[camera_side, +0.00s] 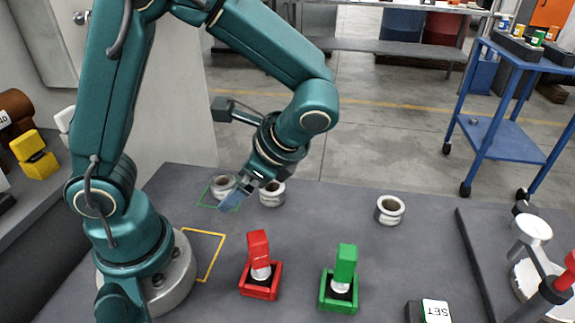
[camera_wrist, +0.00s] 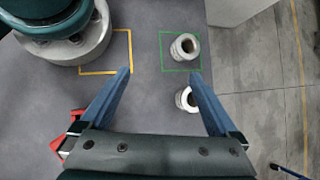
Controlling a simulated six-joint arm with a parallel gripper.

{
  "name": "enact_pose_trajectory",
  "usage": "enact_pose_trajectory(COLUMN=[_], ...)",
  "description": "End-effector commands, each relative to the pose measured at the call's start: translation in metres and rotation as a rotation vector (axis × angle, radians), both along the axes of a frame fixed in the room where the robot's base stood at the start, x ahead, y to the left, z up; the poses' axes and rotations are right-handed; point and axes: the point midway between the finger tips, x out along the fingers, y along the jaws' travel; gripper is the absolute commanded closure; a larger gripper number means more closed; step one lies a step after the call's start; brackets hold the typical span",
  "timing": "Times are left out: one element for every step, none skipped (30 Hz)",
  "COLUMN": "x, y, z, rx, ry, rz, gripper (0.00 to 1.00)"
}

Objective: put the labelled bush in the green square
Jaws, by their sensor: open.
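Several pale metal bushes with dark bores stand on the grey table. One bush (camera_side: 223,192) stands inside the green square outline (camera_side: 203,204); in the wrist view this bush (camera_wrist: 181,53) is in the right part of the green square (camera_wrist: 161,52). A second bush (camera_side: 272,200) stands just outside the square, partly behind my gripper; it is partly hidden by a finger in the wrist view (camera_wrist: 182,104). A third bush (camera_side: 389,218) stands apart to the right. I cannot make out which bears a label. My gripper (camera_side: 232,204) is open and empty, above the table near the square; its fingers (camera_wrist: 160,73) are spread.
A yellow square outline (camera_side: 219,250) lies empty beside my base. A red switch box (camera_side: 261,291) and a green one (camera_side: 338,302) stand at the front. A black SET block (camera_side: 435,312) and a raised fixture plate (camera_side: 480,260) are at right. The table between the third bush and the green box is clear.

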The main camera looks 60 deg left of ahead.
Motion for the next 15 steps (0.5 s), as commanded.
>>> enact_pose_trajectory(x=[-0.004, -0.006, -0.009, -0.01, -0.012, -0.015, -0.016, -0.017, -0.019, -0.02, -0.021, -0.022, -0.023, -0.023, -0.023], y=[-0.002, -0.003, -0.006, -0.008, -0.01, -0.013, -0.015, -0.017, -0.02, -0.022, -0.025, -0.028, -0.03, -0.032, -0.034], z=[0.007, 0.01, 0.014, 0.016, 0.019, 0.023, 0.025, 0.028, 0.032, 0.034, 0.037, 0.041, 0.043, 0.046, 0.049], rx=[-0.055, -0.086, -0.129, -0.161, -0.19, -0.231, -0.262, -0.293, -0.332, -0.361, -0.391, -0.43, -0.459, -0.487, -0.521], ry=[-0.069, -0.106, -0.156, -0.196, -0.234, -0.287, -0.327, -0.366, -0.419, -0.459, -0.501, -0.555, -0.595, -0.635, -0.685], rz=[0.054, 0.087, 0.129, 0.161, 0.193, 0.236, 0.267, 0.299, 0.341, 0.373, 0.404, 0.445, 0.477, 0.504, 0.543], gripper=[0.04, 0.04, 0.04, 0.04, 0.04, 0.04, 0.04, 0.04, 0.04, 0.04, 0.04, 0.04, 0.04, 0.04, 0.04])
